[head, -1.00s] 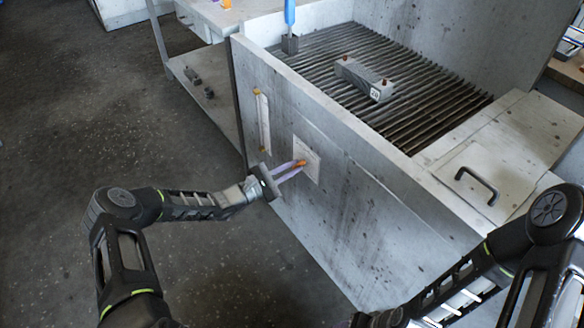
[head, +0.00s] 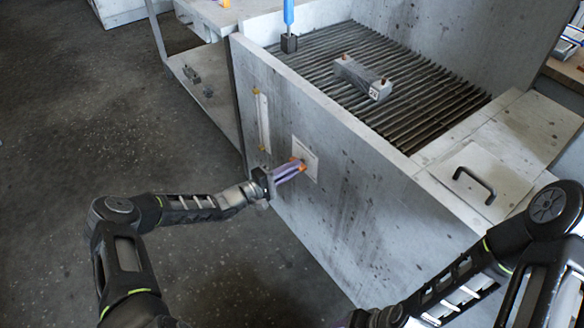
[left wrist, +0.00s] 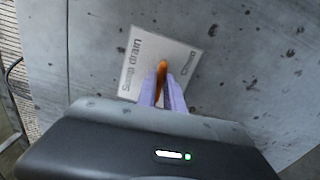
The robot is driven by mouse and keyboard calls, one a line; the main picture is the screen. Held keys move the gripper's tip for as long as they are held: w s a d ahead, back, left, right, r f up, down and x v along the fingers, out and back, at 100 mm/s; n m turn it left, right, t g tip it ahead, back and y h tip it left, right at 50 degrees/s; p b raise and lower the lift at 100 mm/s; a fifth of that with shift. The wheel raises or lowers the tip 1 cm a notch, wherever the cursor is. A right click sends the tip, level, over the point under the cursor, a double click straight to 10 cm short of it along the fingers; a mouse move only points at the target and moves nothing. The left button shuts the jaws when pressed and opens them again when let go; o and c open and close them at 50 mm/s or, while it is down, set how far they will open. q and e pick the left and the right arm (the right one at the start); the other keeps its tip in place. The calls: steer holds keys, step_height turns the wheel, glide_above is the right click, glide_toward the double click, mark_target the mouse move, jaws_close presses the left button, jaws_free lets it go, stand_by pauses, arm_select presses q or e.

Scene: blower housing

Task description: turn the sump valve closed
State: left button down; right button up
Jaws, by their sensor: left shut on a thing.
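The sump valve's orange handle (head: 301,166) is on the side wall of the grey housing, in front of a pale square plate (head: 311,150). The fingers cover part of the handle, and the valve body behind is hidden. My right gripper is not in view; only the right arm shows at lower right.
The housing wall (head: 350,200) stands close beside my left gripper. A narrow sight gauge (head: 262,120) is on the wall left of the plate. On top are a slatted grate (head: 440,85), a labelled grey block (head: 362,76) and a lid with a black handle (head: 474,184). Open floor lies at left.

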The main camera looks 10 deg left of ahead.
arm_select(q)
steer(key=shift+f+m, duration=0.1)
steer(key=shift+m, duration=0.5)
steer(key=c, duration=1.5)
jaws_free()
steer(key=shift+o, duration=0.2)
steer(key=v, duration=0.7)
steer(key=shift+s+a, duration=0.2)
steer(key=shift+s, duration=0.1)
